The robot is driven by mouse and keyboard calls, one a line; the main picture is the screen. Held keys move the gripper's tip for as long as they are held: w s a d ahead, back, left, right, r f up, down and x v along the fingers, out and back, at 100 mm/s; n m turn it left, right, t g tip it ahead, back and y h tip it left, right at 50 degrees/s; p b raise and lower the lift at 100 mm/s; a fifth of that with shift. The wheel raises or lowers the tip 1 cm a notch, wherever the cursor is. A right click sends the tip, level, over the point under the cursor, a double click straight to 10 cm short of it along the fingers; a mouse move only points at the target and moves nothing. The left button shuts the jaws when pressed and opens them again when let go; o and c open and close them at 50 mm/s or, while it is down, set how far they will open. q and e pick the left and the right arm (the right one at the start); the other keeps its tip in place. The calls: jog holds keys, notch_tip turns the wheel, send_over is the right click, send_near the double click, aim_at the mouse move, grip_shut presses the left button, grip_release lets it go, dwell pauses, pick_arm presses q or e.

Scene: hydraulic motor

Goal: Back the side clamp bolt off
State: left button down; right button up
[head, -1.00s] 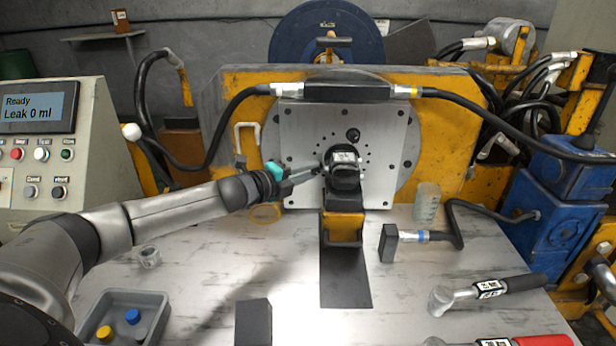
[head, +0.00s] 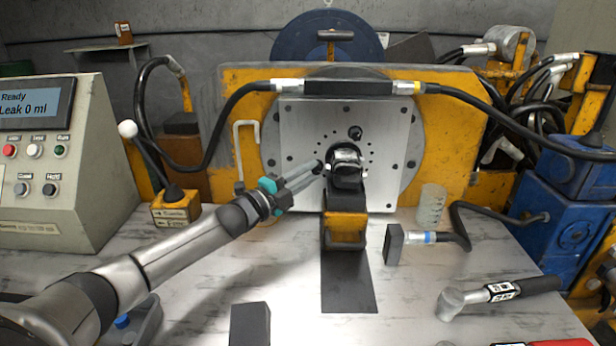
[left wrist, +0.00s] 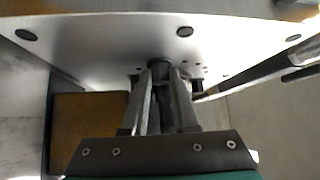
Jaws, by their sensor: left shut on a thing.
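The hydraulic motor (head: 346,168) is a dark round body against the grey mounting plate (head: 388,130), above a yellow and black support (head: 344,230). The side clamp bolt (head: 319,167) shows as a small dark head at the motor's left side. My left gripper (head: 316,170) reaches in from the left, with its fingertips at the bolt. In the left wrist view, the fingers (left wrist: 162,75) are closed around a dark round piece (left wrist: 160,65), which looks like the bolt head. The fingers hide most of it. My right gripper is not in view.
A control box (head: 45,160) reading "Ready, Leak 0 ml" stands at left. A black hose (head: 240,105) arches over the plate. The table's front middle holds a dark block (head: 250,324).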

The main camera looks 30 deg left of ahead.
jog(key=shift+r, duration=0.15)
pick_arm(q)
jog(key=c, duration=0.7)
grip_release()
jog(key=shift+s, duration=0.1)
jog(key=shift+p+v, duration=2.95)
jog(key=shift+v, duration=4.6)
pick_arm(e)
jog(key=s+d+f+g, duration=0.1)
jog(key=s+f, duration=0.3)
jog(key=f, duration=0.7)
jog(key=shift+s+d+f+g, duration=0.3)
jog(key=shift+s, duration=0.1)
